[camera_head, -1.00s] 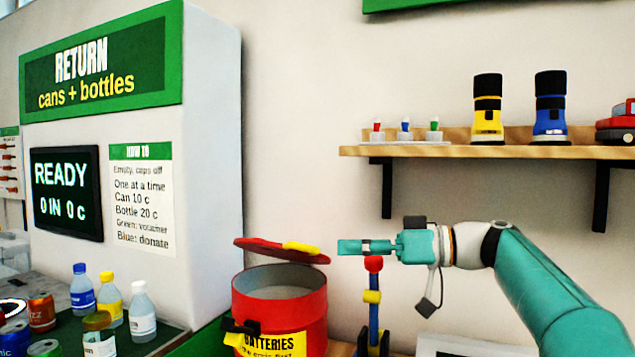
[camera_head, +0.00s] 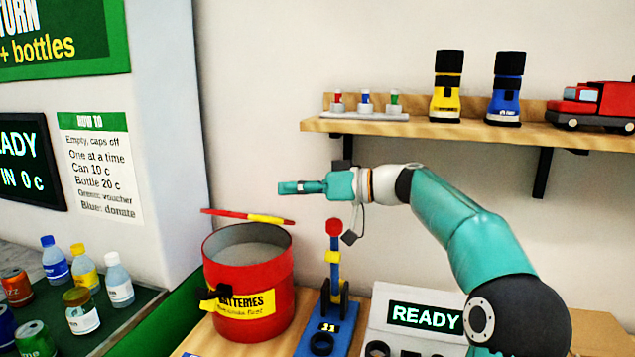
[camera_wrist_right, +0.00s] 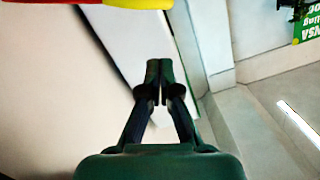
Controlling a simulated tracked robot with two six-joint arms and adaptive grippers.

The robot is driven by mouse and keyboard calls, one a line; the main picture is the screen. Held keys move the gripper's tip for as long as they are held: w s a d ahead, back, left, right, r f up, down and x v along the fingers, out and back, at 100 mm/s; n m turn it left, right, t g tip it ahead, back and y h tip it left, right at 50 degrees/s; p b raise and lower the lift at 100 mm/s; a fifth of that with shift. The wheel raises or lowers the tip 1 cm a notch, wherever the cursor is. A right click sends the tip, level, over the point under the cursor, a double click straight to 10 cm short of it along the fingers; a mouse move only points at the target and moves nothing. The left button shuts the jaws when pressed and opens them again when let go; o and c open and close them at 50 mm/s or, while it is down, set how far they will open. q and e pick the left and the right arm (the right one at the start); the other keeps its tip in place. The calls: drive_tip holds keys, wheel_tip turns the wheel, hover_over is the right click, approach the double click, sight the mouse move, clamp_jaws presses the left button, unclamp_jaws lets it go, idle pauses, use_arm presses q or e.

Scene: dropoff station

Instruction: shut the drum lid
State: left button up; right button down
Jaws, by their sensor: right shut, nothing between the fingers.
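The red drum (camera_head: 250,285), with a yellow batteries label, stands on a wooden surface, its mouth uncovered. Its red lid (camera_head: 225,212) is open, raised above the back of the rim and seen nearly edge-on. A yellow part (camera_head: 268,218) is on the lid's right portion. My right gripper (camera_head: 282,188) is shut and empty, pointing left just above the lid's right end, apparently apart from it. In the right wrist view the shut fingertips (camera_wrist_right: 159,68) touch each other, and a red edge (camera_wrist_right: 40,2) with a yellow part (camera_wrist_right: 138,4) crosses the top. My left gripper is not in view.
A lever post (camera_head: 334,260) with a red knob stands right of the drum, under my right wrist. A wall shelf (camera_head: 400,130) holds two torches and a red truck. Bottles and cans stand at left, before the return machine (camera_head: 165,120). A READY box (camera_head: 425,317) is at right.

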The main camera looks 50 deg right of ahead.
drive_tip(key=f, duration=0.1)
drive_tip(key=a+f, duration=0.1)
drive_tip(key=w+a+f, duration=0.1)
drive_tip(key=f, duration=0.1)
drive_tip(key=shift+w, duration=0.1)
idle(0.4)
drive_tip(key=a+f+n+b, duration=0.1)
drive_tip(key=f+b, duration=0.2)
drive_tip(key=b, duration=0.4)
drive_tip(key=s+a+f+n+b, duration=0.1)
drive_tip(key=f+b, duration=0.3)
drive_tip(key=b, duration=0.4)
drive_tip(key=a+f+n+b, duration=0.1)
drive_tip(key=f+n+b, duration=0.2)
drive_tip(key=b, duration=0.4)
drive_tip(key=shift+s+a+f+h, duration=0.25)
drive_tip(key=shift+s+a+h, duration=0.05)
drive_tip(key=shift+a+h, duration=0.1)
drive_tip(key=shift+f, duration=0.1)
